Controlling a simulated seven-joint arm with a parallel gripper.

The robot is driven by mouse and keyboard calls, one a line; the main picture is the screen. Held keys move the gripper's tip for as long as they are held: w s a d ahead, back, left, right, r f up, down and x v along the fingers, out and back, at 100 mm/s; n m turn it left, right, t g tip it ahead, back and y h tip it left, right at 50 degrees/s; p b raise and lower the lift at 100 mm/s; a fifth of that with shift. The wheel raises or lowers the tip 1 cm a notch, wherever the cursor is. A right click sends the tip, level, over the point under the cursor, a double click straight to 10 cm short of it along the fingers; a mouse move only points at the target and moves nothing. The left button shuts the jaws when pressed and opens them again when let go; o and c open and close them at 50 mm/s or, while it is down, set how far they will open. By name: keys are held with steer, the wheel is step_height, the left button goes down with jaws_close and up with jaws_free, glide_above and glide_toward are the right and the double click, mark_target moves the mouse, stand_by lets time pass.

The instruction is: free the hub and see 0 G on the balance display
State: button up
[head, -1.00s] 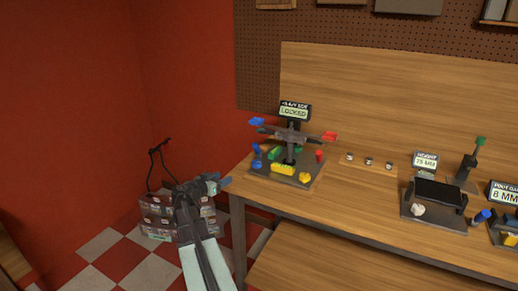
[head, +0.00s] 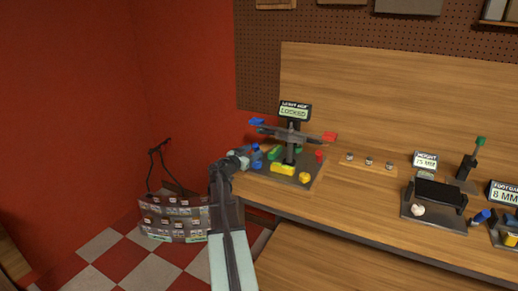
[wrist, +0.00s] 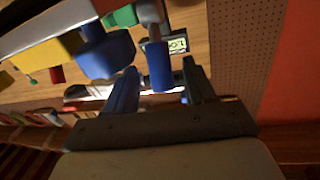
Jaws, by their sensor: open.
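The balance display (head: 294,110) stands behind the rotor and reads LOCKED. The dark rotor (head: 285,133) sits on a post, with a blue tip (head: 257,121) at left and a red tip (head: 329,137) at right. Its hub is on the post; any catch on it is too small to tell. My gripper (head: 247,157) is at the left edge of the rotor's base, beside a blue post. In the wrist view it is open, with a blue cylinder (wrist: 160,70) on a grey stem appearing between its fingers. I cannot tell whether they touch it.
The base plate (head: 306,184) carries green, yellow (head: 283,169) and red (head: 319,155) parts close to my gripper. Small metal pieces (head: 369,161) lie to the right on a strip. A dark cradle (head: 436,194) stands farther right. A labelled rack (head: 172,218) is at lower left.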

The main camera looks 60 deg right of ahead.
steer(key=shift+s+d, duration=0.2)
steer(key=shift+d, duration=1.05)
steer(key=shift+s+d, duration=0.2)
steer(key=shift+d, duration=1)
jaws_close()
